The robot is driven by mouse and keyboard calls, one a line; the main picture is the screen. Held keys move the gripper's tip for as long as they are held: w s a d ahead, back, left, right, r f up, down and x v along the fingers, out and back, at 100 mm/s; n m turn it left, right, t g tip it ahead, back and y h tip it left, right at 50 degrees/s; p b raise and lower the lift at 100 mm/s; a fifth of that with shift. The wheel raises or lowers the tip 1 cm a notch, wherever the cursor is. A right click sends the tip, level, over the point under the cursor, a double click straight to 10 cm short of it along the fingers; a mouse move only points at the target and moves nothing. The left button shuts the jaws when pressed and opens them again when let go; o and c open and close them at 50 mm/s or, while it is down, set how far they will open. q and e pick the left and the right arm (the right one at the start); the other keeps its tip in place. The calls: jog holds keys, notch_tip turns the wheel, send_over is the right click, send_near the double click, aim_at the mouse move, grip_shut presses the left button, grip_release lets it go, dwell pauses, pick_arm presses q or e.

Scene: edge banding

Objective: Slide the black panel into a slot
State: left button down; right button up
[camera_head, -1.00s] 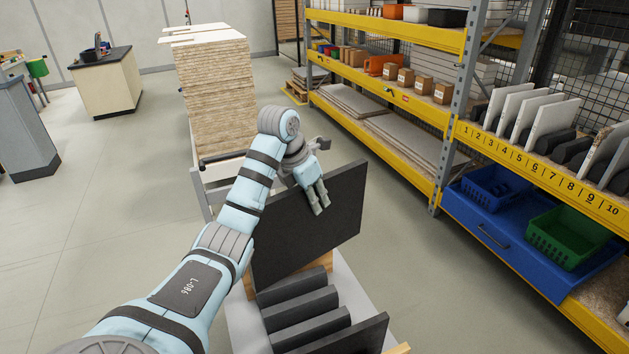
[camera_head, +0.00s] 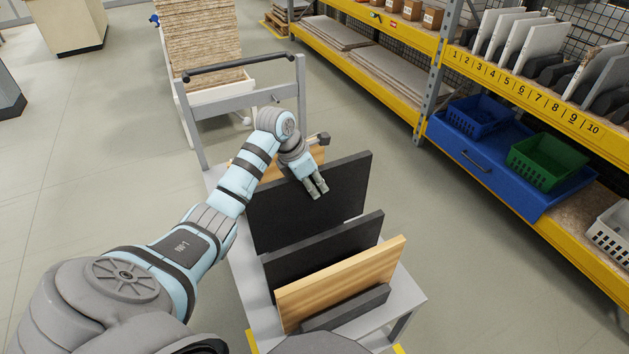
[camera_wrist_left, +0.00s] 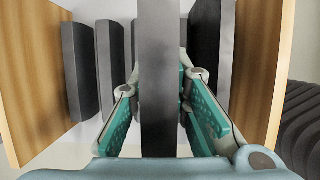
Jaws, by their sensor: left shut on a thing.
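The black panel (camera_head: 300,217) stands upright over the grey cart (camera_head: 241,290). My left gripper (camera_head: 317,189) is at its top edge. In the left wrist view the panel (camera_wrist_left: 158,70) runs between the green finger pads (camera_wrist_left: 158,115), and the gripper is shut on it. Dark slotted dividers (camera_wrist_left: 110,68) stand on both sides of the panel there. The panel's lower edge is mostly hidden in the head view, so I cannot tell whether it sits in a slot. My right gripper is not in view.
A second black panel (camera_head: 325,255) and a wooden panel (camera_head: 345,282) stand in front on the cart. Another wooden panel is partly hidden behind. The cart's handle (camera_head: 240,66) rises at the back. A numbered rack (camera_head: 535,90) holding white panels stands right, above blue and green (camera_head: 550,160) bins.

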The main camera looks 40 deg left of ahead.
aim_at(315, 213)
pick_arm(q)
notch_tip(315, 213, down, 12)
jog(key=b, duration=0.9)
jog(key=shift+w+r, duration=0.1)
jog(key=shift+r, duration=0.15)
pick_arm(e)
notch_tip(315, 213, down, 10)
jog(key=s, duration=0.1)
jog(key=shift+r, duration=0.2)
pick_arm(q)
jog(key=c, duration=1.4)
grip_release()
jog(key=shift+d+r, duration=0.1)
jog(key=shift+c, duration=0.2)
